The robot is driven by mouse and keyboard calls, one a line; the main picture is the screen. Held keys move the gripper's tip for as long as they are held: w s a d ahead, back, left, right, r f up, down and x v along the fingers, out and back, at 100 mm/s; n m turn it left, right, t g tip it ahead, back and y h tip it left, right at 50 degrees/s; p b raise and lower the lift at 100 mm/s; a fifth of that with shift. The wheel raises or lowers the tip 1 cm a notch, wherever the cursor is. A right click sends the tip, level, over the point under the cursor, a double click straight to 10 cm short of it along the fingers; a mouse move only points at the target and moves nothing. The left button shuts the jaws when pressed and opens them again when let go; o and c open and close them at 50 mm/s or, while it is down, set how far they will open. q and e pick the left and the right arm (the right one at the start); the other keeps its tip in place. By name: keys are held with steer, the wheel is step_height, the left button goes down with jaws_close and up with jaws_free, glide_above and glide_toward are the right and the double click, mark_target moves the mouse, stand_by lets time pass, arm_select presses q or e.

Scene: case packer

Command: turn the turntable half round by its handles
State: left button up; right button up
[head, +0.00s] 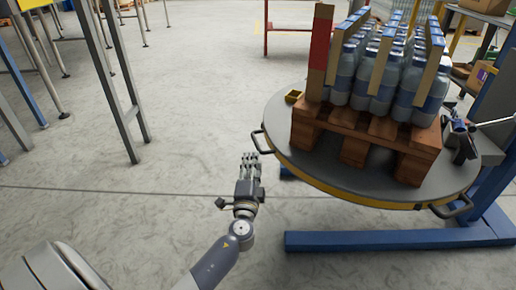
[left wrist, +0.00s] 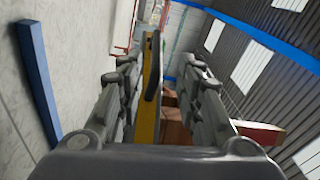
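The turntable (head: 290,165) is a round grey disc with a yellow rim. One dark bar handle (head: 258,141) is on its left rim, and another handle (head: 453,209) is on its front right rim. My left gripper (head: 251,158) is just below and in front of the left handle. In the left wrist view my left gripper (left wrist: 160,80) is open, its fingers spread to both sides of the yellow rim (left wrist: 147,105) and the dark handle (left wrist: 153,68). I cannot tell whether it touches the handle. My right gripper is out of view.
A wooden pallet (head: 355,149) with several bottles (head: 381,75) and cardboard edge strips stands on the turntable. A blue floor frame (head: 390,239) lies below.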

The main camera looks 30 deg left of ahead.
mark_target(255, 140)
arm_select(q)
steer(key=x, duration=0.3)
steer(key=b+x, duration=0.1)
steer(key=x, duration=0.3)
steer(key=b+x, duration=0.1)
steer(key=x, duration=0.3)
steer(key=shift+a+f, duration=0.2)
steer(key=shift+f, duration=0.1)
jaws_close()
